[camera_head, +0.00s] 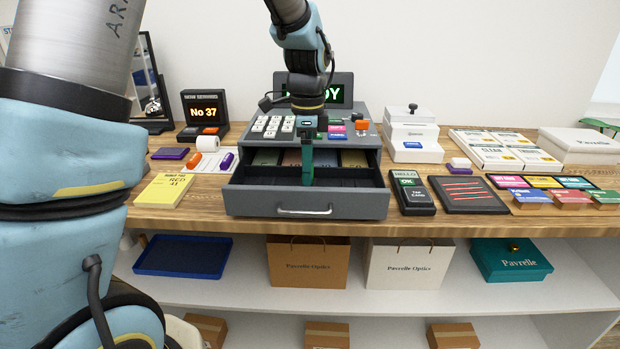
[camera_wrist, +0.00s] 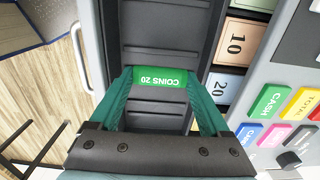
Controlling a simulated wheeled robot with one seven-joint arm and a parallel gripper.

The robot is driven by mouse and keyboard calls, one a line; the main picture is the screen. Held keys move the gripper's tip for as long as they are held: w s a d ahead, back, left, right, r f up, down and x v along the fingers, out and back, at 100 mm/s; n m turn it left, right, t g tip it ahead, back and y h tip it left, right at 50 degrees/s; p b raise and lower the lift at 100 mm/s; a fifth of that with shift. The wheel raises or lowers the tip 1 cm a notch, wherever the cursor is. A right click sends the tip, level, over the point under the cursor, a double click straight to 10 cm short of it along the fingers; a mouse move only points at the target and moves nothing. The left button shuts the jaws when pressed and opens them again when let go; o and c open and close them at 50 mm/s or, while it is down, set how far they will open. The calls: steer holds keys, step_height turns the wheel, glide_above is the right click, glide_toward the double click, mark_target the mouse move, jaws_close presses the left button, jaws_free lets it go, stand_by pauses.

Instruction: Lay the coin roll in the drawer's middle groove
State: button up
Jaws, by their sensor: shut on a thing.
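The coin roll (camera_wrist: 160,76) is a short green roll printed "COINS 20". My gripper (camera_wrist: 160,80) is shut on it, with the green fingertips at its two ends. In the head view my gripper (camera_head: 308,182) reaches down into the open grey drawer (camera_head: 350,205), near the middle of its width. The roll is not clear there behind the finger. Dark grooves (camera_wrist: 160,32) lie on both sides of the roll in the wrist view, and the roll looks roughly parallel to them. I cannot tell whether it touches the drawer floor.
Banknote compartments (camera_wrist: 237,45) sit behind the grooves, under the cash register (camera_head: 350,128). A yellow pad (camera_head: 164,190) is left of the drawer and a card terminal (camera_head: 414,195) right. The drawer's front wall and handle (camera_head: 304,211) stand close before my gripper.

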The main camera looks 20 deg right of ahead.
steer(key=shift+f+p, duration=0.3)
steer(key=shift+f, duration=1.6)
steer(key=shift+f, duration=0.15)
steer(key=o, duration=1.5)
step_height(320, 180, up, 12)
steer(key=shift+r+b, duration=0.15)
steer(key=shift+b, duration=0.75)
